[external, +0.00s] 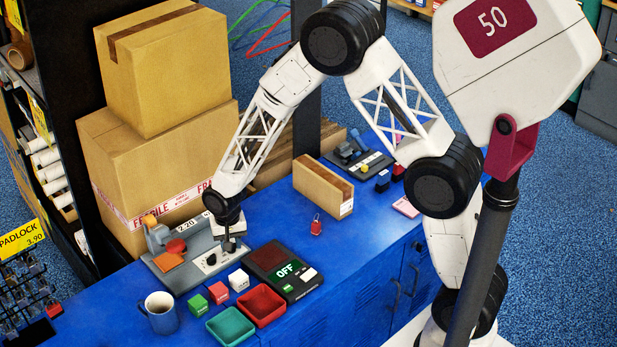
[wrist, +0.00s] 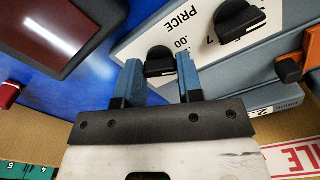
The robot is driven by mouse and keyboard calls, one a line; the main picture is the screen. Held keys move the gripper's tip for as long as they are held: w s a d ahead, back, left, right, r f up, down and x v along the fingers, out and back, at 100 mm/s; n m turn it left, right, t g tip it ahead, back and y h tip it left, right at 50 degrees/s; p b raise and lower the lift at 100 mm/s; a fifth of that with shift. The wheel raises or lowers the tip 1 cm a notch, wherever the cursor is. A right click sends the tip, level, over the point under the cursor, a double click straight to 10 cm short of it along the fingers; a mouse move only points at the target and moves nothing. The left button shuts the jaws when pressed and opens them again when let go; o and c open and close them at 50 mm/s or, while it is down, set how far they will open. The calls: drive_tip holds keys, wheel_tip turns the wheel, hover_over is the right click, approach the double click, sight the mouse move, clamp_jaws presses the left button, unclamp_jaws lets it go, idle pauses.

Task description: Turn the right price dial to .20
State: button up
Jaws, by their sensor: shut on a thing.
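The price machine (external: 190,252) is a grey device on the blue bench. Its small display (external: 185,225) appears to read 2.20 in the external view. Its pale panel carries two black dials. The right price dial (wrist: 158,60) is between the blue fingers of my gripper (wrist: 161,78) in the wrist view, with ".00" printed close by. The other dial (wrist: 240,22) is free; it also shows in the external view (external: 211,260). My gripper (external: 229,239) points down, shut on the right dial. The dial's exact pointer setting is hard to read.
A black scale (external: 283,270) showing OFF stands right of the machine. Small cubes, a red tray (external: 262,305), a green tray (external: 230,326) and a blue mug (external: 160,312) stand in front. Large cartons (external: 160,165) stand behind. The bench's right part has open room.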

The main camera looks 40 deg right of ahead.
drive_tip(key=shift+m, duration=0.4)
drive_tip(key=o, duration=0.9)
drive_tip(key=shift+o, duration=0.2)
drive_tip(key=shift+r, duration=0.15)
drive_tip(key=shift+r, duration=3.8)
